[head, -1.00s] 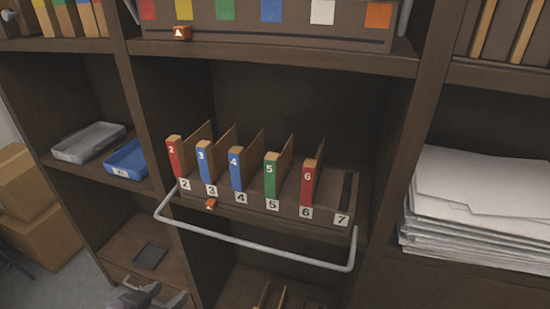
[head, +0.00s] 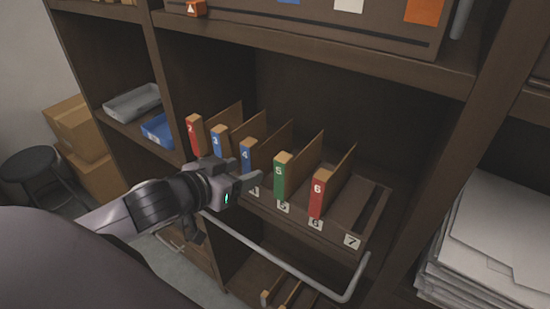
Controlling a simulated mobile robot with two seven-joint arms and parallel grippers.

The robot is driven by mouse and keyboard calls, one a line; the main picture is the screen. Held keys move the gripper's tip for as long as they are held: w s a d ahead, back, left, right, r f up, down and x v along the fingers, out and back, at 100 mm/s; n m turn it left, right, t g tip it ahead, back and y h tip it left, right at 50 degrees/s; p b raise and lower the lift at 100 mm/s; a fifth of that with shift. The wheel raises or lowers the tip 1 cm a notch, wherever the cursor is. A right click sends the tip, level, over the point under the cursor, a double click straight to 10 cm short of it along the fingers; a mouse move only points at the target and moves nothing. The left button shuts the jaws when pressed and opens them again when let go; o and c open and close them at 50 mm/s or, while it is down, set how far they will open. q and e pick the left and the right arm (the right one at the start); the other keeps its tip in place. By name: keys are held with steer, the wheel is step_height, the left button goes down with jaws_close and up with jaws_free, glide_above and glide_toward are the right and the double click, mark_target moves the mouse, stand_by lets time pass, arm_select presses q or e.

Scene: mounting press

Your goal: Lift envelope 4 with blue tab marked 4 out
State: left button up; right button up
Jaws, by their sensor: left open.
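Envelope 4 (head: 246,151) stands upright in its slot in the wooden rack, with a blue tab marked 4 facing me. My left gripper (head: 247,174) is open and empty, reaching in from the left. Its fingers are just in front of the lower part of the blue tab and hide that part. I cannot tell whether they touch it. The rack label 4 is partly covered by the gripper. My right gripper is out of view.
Envelope 3 (head: 219,142), also blue, and red envelope 2 (head: 193,134) stand to the left. Green envelope 5 (head: 282,176) and red envelope 6 (head: 319,193) stand to the right. Slot 7 is empty. A grey rail (head: 283,262) runs before the rack (head: 378,218).

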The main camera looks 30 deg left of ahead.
mark_target(257, 162)
arm_select(q)
steer(key=shift+a+r+p+x, duration=0.1)
steer(key=shift+p+x, duration=0.05)
steer(key=shift+x, duration=0.75)
steer(key=shift+a+r+p+x, duration=0.1)
steer(key=shift+p+x, duration=0.05)
steer(key=shift+x, duration=0.7)
steer(key=shift+a+r+p+x, duration=0.1)
steer(key=shift+r+p+x, duration=0.05)
steer(key=shift+x, duration=1.55)
jaws_close()
step_height(257, 162, up, 10)
